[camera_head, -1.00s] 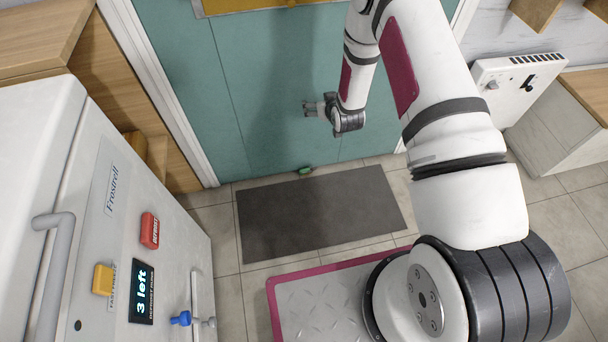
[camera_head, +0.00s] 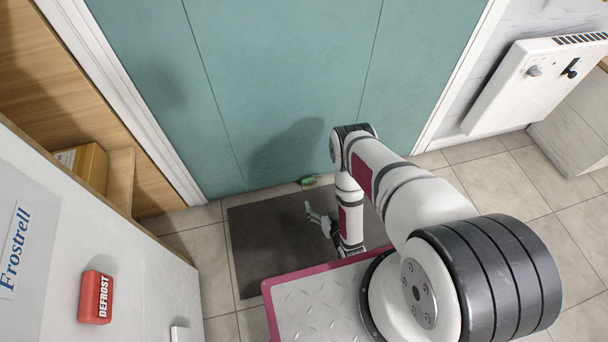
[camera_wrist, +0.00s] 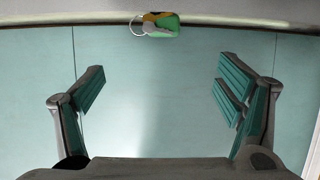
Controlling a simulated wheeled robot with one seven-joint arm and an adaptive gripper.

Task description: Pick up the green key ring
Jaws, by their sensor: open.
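The green key ring (camera_head: 309,180) lies on the floor at the foot of the teal door, by the far edge of the dark mat. In the wrist view the key ring (camera_wrist: 160,25) shows at the top centre, with a green fob, a metal ring and a yellowish part. My gripper (camera_head: 320,217) is low over the mat, nearer to me than the key ring and apart from it. In the wrist view my gripper (camera_wrist: 160,95) has its two fingers wide apart, with nothing between them.
The dark mat (camera_head: 265,255) lies on the tiled floor before the teal door (camera_head: 270,80). A white Frostrell appliance (camera_head: 60,250) with a red defrost button (camera_head: 96,297) stands at the left. A white wall unit (camera_head: 530,85) is at the right. Floor beside the mat is clear.

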